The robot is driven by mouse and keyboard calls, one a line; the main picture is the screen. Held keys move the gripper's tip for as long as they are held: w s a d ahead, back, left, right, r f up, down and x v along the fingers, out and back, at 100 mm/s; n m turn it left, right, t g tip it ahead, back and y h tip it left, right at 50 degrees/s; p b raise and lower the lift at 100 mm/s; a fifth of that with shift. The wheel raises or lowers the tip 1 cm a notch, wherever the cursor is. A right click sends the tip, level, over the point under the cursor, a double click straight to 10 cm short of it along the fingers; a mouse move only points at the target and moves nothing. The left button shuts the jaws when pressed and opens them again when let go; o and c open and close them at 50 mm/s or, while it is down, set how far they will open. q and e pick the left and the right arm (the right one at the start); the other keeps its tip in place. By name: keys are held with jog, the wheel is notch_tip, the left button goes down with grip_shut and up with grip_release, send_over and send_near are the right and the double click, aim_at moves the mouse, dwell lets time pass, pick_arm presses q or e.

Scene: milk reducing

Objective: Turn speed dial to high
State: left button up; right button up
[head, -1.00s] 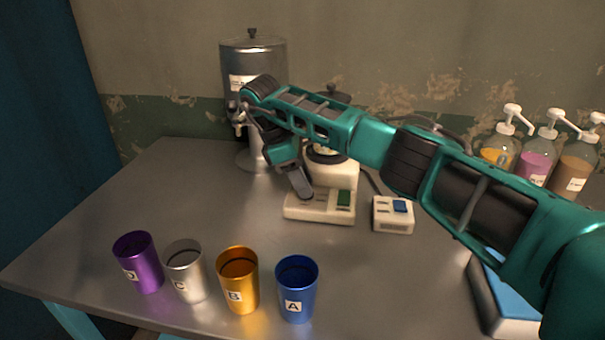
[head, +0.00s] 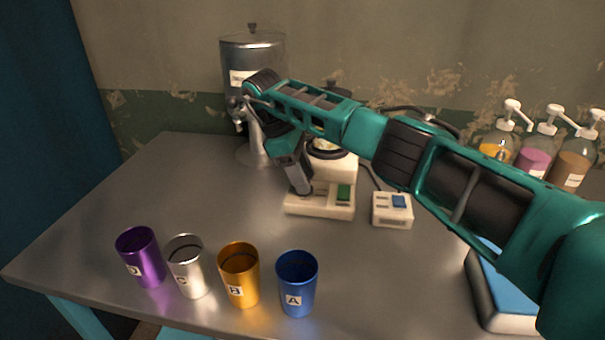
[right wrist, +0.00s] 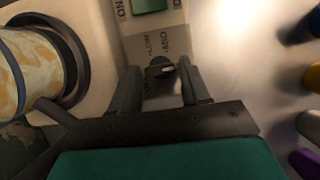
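The speed dial (right wrist: 160,70) is a small dark knob on the cream machine base (head: 322,209). Labels LOW and MID show beside it in the right wrist view; other lettering is partly hidden. My right gripper (right wrist: 160,82) points at the base with one finger on each side of the dial. Gaps appear to show between fingers and knob, and I cannot tell whether they touch. In the head view the right gripper (head: 303,188) hides the dial at the left part of the base. A green switch (head: 343,192) sits at the base's right. My left gripper is not in view.
A small box with a blue switch (head: 399,202) stands right of the machine. Purple, silver, gold and blue cups (head: 297,283) line the table's front. A metal dispenser (head: 252,60) stands behind; pump bottles (head: 537,155) stand at the right. The left table surface is clear.

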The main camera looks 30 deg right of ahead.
jog(key=p+v, duration=0.7)
jog(key=v, duration=0.6)
jog(key=shift+s+f, duration=0.1)
jog(key=shift+f, duration=0.05)
dwell(0.6)
